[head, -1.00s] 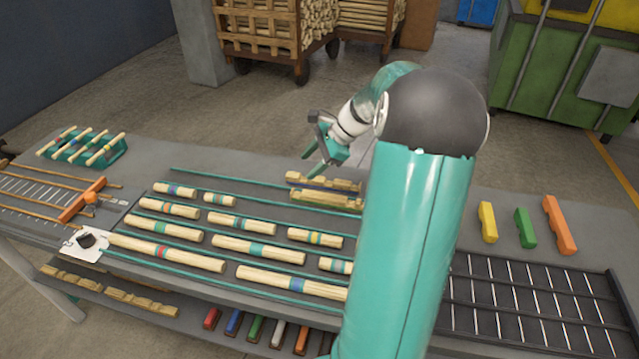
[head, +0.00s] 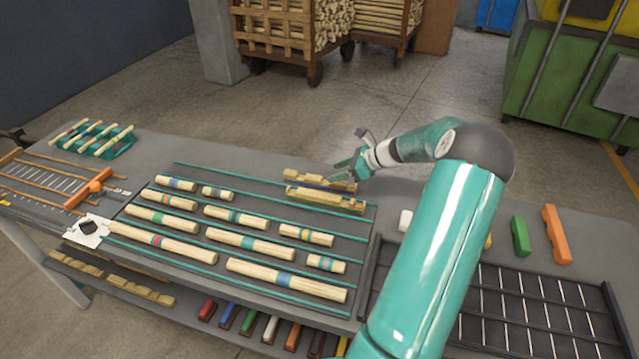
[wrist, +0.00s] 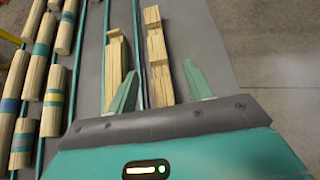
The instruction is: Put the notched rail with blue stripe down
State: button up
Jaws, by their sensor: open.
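The notched rail with blue stripe (head: 318,180) lies on the table at the back of the bench in the head view, a blue line along its side. A second notched rail (head: 325,200) lies parallel just in front of it. My gripper (head: 349,166) is open by the right end of the rear rail. In the wrist view, the rear rail (wrist: 157,60) lies between the spread fingers of my gripper (wrist: 162,88), with visible room at its right. The front rail (wrist: 115,72) is left of it, partly behind the left finger. No stripe shows in the wrist view.
Several banded wooden spindles (head: 250,243) lie in rows between teal rods in front of the rails. A green rack (head: 105,145) of sticks stands at the left. Green (head: 521,236) and orange (head: 556,235) blocks and a dark grid tray (head: 530,310) are at the right.

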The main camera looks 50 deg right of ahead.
aim_at(319, 178)
jog(key=x, duration=0.6)
jog(key=shift+s+a+f, duration=0.1)
jog(key=shift+a, duration=0.1)
grip_shut()
